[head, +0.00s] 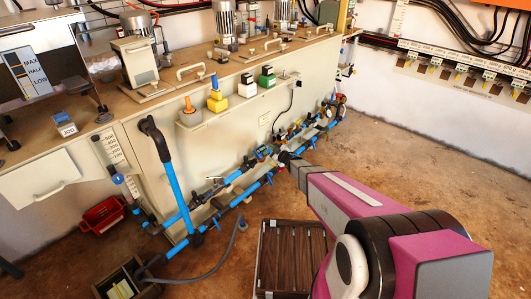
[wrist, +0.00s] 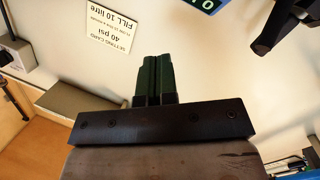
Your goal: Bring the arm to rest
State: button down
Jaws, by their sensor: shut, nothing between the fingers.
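My gripper (wrist: 154,86) shows in the wrist view as two dark green fingers side by side, shut with nothing between them. It points at a pale panel face, and no object touches the fingertips. In the head view my magenta and grey arm (head: 350,194) reaches from the lower right toward the bench front. Its far end lies in front of the blue pipes, and the fingers cannot be made out there.
A setting card (wrist: 108,35) is on the pale panel, and a dark handle (wrist: 282,25) is at upper right. In the head view, a bench (head: 165,97) carries motors and bottles. Blue pipes (head: 176,190) run along its front. A slatted crate (head: 290,258) stands under my arm. Open floor (head: 425,185) lies right.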

jog(key=s+d+r+m+g+h, duration=0.1)
jog(key=s+d+r+m+h, duration=0.25)
jog(key=d, duration=0.25)
jog(key=s+d+r+m+g+h, duration=0.1)
jog(key=s+d+r+m+h, duration=0.1)
jog(key=d+m+h, duration=0.3)
jog(key=s+d+r+m+g+h, duration=0.1)
jog(key=s+d+r+h, duration=0.15)
jog(key=d, duration=0.45)
jog(key=s+d+r+m+g, duration=0.1)
jog(key=s+r+g, duration=0.1)
jog(key=s, duration=0.6)
jog(key=s+d+r+m+g, duration=0.2)
jog(key=s+g, duration=0.2)
jog(key=s, duration=0.4)
jog(key=s+d+r+m+g, duration=0.1)
jog(key=s+r+m+g, duration=0.1)
jog(key=s, duration=0.6)
jog(key=shift+s+d+r+g, duration=0.35)
jog(key=shift+r+g, duration=0.15)
jog(key=shift+g, duration=0.6)
